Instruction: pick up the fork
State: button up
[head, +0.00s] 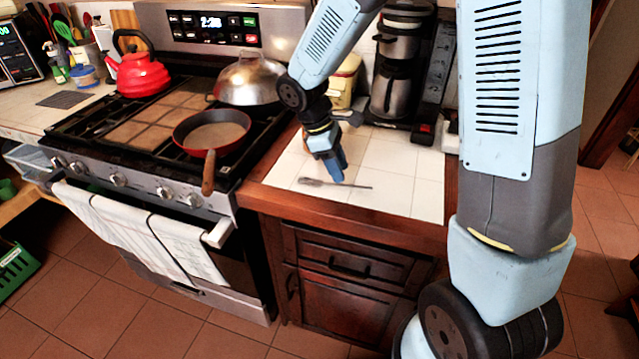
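The fork (350,185) is a thin dark utensil lying flat on the white tiled counter (405,190), near its wooden front edge. Its broader end points left and its thin end points right. My gripper (339,180) is pointed down at the fork's middle, with its tips close to or touching it. The blue fingers appear close together from this angle. I cannot tell whether they are apart or closed around the fork.
A red pan (212,135) sits on the stove left of the counter, its handle sticking out forward. A domed metal lid (248,80), a red kettle (139,74) and a coffee maker (393,90) stand further back. The counter right of the fork is clear.

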aim_at(346, 185)
jog(key=shift+w+x, duration=0.15)
jog(key=shift+x, duration=0.95)
jog(key=shift+w+x, duration=0.1)
jog(key=shift+x, duration=1.05)
jog(key=shift+c, duration=0.5)
jog(key=shift+s, duration=0.1)
grip_shut()
